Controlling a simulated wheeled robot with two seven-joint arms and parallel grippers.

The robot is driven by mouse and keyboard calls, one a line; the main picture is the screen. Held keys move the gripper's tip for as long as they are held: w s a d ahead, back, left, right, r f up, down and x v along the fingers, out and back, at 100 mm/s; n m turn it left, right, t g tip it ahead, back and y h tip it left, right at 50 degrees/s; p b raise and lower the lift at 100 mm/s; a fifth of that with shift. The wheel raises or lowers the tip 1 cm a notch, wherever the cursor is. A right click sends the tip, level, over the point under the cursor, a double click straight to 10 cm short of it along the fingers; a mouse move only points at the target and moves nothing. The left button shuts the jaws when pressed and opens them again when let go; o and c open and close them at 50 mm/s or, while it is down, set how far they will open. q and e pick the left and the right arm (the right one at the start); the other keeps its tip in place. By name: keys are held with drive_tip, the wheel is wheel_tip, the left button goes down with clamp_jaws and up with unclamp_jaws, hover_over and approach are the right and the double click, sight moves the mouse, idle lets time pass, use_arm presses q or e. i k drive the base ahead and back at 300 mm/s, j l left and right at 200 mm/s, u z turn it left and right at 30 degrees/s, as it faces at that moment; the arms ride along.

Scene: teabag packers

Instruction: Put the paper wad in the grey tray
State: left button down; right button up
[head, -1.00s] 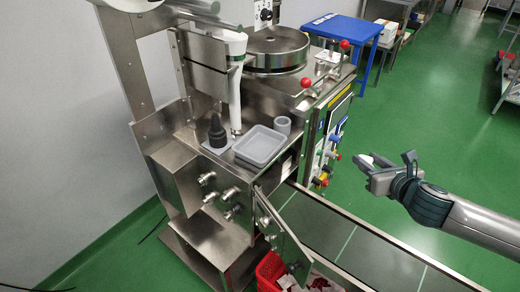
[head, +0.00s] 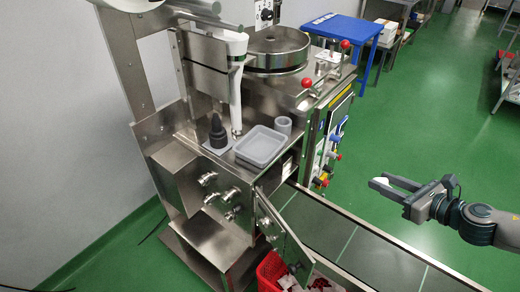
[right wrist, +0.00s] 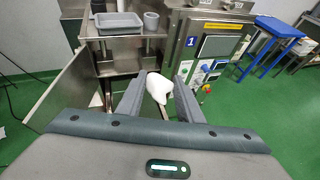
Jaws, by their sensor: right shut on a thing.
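The white paper wad (right wrist: 158,87) is between the fingertips of my right gripper (right wrist: 159,97) in the right wrist view. In the head view a small white part of it (head: 382,181) shows at the fingers of my right gripper (head: 390,186), which is shut on it. The gripper is in the air at the right, well apart from the machine. The grey tray (head: 261,146) sits on the machine's steel top, and it also shows in the right wrist view (right wrist: 118,20). It looks empty. My left gripper is in neither view.
A grey cup (head: 284,124) stands beside the tray, and a dark bottle (head: 217,132) is to its left. The control panel (head: 332,137) and red-knobbed levers (head: 306,83) are at the machine's right side. A red crate (head: 270,272) is below. Green floor is free at right.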

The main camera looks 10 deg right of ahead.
sight(261, 150)
drive_tip(key=i+j, duration=0.35)
drive_tip(key=j, duration=0.15)
drive_tip(key=i+j, duration=0.35)
drive_tip(key=j, duration=0.2)
